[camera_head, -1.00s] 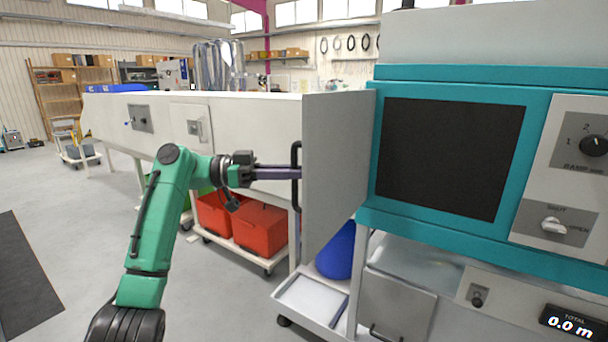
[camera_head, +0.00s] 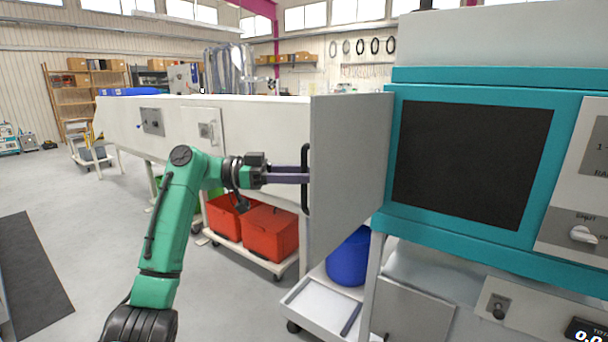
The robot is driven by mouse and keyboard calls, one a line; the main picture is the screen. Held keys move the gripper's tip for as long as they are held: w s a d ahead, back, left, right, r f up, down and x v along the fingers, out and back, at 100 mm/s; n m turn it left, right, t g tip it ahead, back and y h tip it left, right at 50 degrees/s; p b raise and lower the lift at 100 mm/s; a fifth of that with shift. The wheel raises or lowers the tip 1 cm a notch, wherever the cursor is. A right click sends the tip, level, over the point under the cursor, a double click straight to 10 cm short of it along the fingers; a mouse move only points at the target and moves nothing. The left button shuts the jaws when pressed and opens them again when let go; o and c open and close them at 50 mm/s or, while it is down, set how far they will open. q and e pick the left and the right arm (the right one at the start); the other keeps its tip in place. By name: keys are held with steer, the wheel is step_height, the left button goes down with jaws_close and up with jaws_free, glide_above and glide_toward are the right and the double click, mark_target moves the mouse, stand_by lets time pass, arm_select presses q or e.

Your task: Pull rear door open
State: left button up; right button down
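The rear door (camera_head: 348,165) is a flat grey panel that stands swung out from the left side of the teal-framed machine (camera_head: 388,207). A black vertical bar handle (camera_head: 306,180) is on its outer edge. My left gripper (camera_head: 300,175) is at the handle, its long dark fingers level and pointing right. The fingers appear close together on the handle bar. The fingertips are partly hidden at the handle. My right gripper is not in view.
A long white cabinet (camera_head: 255,125) runs behind the door. Red bins (camera_head: 270,233) stand on a low cart beneath it. A blue bin (camera_head: 348,258) and a white tray (camera_head: 318,305) are below the door. Open floor lies to the left.

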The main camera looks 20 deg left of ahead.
arm_select(q)
steer(key=v, duration=1.4)
steer(key=shift+a+b, duration=0.3)
steer(key=shift+f, duration=0.1)
